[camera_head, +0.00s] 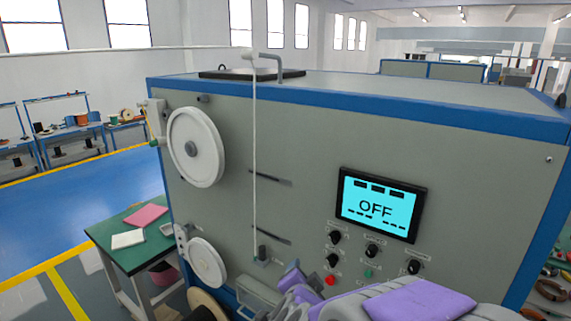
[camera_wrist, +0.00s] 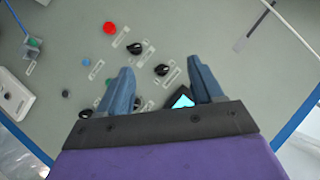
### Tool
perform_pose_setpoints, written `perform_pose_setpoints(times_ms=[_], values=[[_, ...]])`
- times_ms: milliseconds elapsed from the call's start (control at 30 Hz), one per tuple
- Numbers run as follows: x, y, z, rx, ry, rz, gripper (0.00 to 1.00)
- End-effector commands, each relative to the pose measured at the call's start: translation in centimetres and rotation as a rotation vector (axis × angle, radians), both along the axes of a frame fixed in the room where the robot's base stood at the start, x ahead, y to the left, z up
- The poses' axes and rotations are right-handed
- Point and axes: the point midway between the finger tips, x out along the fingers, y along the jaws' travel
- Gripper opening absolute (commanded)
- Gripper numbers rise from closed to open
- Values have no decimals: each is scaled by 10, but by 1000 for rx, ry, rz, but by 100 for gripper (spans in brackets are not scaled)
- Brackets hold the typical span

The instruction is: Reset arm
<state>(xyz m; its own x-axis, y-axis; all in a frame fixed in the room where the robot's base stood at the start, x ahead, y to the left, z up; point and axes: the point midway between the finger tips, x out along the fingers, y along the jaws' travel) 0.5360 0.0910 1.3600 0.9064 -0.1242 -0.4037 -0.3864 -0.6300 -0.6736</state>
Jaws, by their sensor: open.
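My gripper (camera_wrist: 162,82) shows in the wrist view with its two blue-grey fingers spread apart and nothing between them. It faces the machine's grey front panel (camera_wrist: 225,85), with some of the controls showing between and beyond the fingers. In the head view my purple and grey arm (camera_head: 420,304) is low at the bottom, in front of the panel below the knobs. The fingers cannot be made out there. The machine's screen (camera_head: 380,205) reads OFF. A corner of a lit screen (camera_wrist: 183,98) shows between the fingers in the wrist view, mostly hidden.
Black knobs (camera_head: 372,251) and a red button (camera_head: 331,281) sit under the screen, close to my arm. Two white wheels (camera_head: 196,147) (camera_head: 207,262) are on the panel's left. A white cable (camera_head: 254,160) hangs down the front. A green table (camera_head: 110,240) stands left.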

Motion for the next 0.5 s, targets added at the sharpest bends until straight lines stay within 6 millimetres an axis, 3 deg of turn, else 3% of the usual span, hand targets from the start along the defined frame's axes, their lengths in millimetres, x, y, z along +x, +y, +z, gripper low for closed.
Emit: perform_pose_setpoints(times_ms=[33,267,500], values=[[-5,7,-13,8,35,62,66],[-53,40,-53,-18,246,378,66],[-136,35,-102,-126,512,647,66]])
